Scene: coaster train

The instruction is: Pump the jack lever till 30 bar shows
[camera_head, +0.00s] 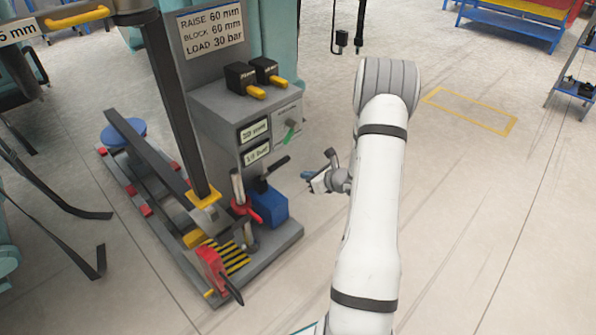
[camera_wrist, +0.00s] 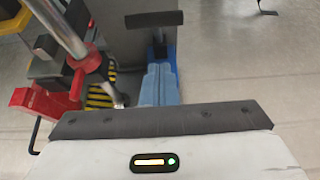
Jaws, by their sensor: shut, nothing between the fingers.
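The blue pump (camera_head: 268,204) stands on the grey base plate, with the black jack lever (camera_head: 272,167) sloping up to the right from it. The lever's black crossbar grip (camera_wrist: 154,19) shows at the top of the wrist view. My gripper (camera_head: 308,178) is shut and empty, just right of the lever and apart from it. Its pale blue fingers (camera_wrist: 158,84) point at the pump in the wrist view and hide part of it. The lower white readout (camera_head: 256,153) on the grey cabinet seems to show bar; its number is too small to read surely.
A sign (camera_head: 212,30) reads raise 60 mm, block 60 mm, load 30 bar. A red-collared metal cylinder (camera_head: 239,187) and a red block with a black handle (camera_head: 211,266) stand left of the pump.

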